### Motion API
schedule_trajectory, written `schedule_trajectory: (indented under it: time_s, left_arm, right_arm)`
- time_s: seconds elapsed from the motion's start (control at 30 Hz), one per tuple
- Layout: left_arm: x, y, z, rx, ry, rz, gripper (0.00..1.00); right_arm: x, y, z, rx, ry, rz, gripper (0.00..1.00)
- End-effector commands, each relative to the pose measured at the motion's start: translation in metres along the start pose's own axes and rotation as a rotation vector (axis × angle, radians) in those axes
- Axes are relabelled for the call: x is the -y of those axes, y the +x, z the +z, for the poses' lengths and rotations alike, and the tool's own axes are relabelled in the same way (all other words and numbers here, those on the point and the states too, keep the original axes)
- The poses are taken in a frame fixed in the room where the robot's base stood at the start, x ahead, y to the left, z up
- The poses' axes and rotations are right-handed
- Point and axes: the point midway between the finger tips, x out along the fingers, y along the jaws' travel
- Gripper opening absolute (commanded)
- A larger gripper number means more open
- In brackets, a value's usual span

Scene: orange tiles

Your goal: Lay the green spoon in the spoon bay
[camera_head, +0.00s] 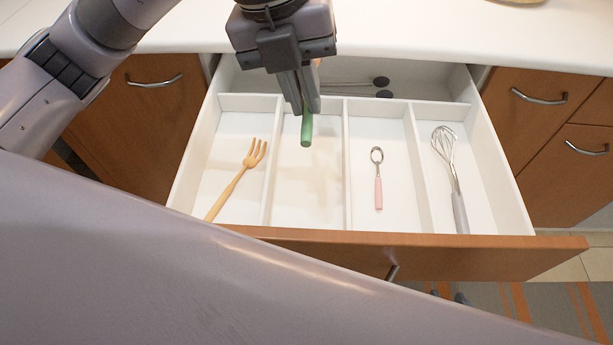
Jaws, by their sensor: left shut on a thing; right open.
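My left gripper (307,103) is shut on the green spoon (306,131), above the open drawer. Only the spoon's green handle end shows below the fingers, pointing down toward the viewer; the rest is hidden by the gripper. In the picture it overlaps the empty second bay from the left (308,195), where a faint shadow falls. The third bay (393,180) holds a small spoon with a pink handle (378,190). No label shows which one is the spoon bay. My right gripper cannot be made out.
A wooden fork (240,178) lies in the leftmost bay and a whisk (450,170) in the rightmost. Dark-ended utensils (382,82) lie in the back compartment. White dividers separate the bays. The white countertop (420,30) is behind. My large arm link covers the lower left.

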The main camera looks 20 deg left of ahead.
Motion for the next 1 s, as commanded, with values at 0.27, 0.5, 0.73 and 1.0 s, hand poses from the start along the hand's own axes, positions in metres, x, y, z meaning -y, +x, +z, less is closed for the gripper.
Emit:
schedule_trajectory:
  time_s: [0.27,0.5,0.73,1.0]
  left_arm:
    - [-0.018,0.074,-0.001,-0.006,-0.001,0.004,0.00]
    - [-0.030,0.127,-0.001,-0.004,-0.001,0.002,0.00]
    - [-0.034,0.145,0.000,-0.001,-0.001,0.001,0.00]
    - [-0.042,0.180,-0.001,-0.002,-0.002,0.002,0.00]
  right_arm:
    - [0.001,0.006,0.008,0.002,0.002,-0.002,0.43]
    - [0.000,0.009,0.013,0.002,0.001,-0.002,0.43]
    - [0.000,0.010,0.014,0.002,0.001,-0.002,0.43]
    - [0.000,0.013,0.019,0.004,0.001,-0.002,0.43]
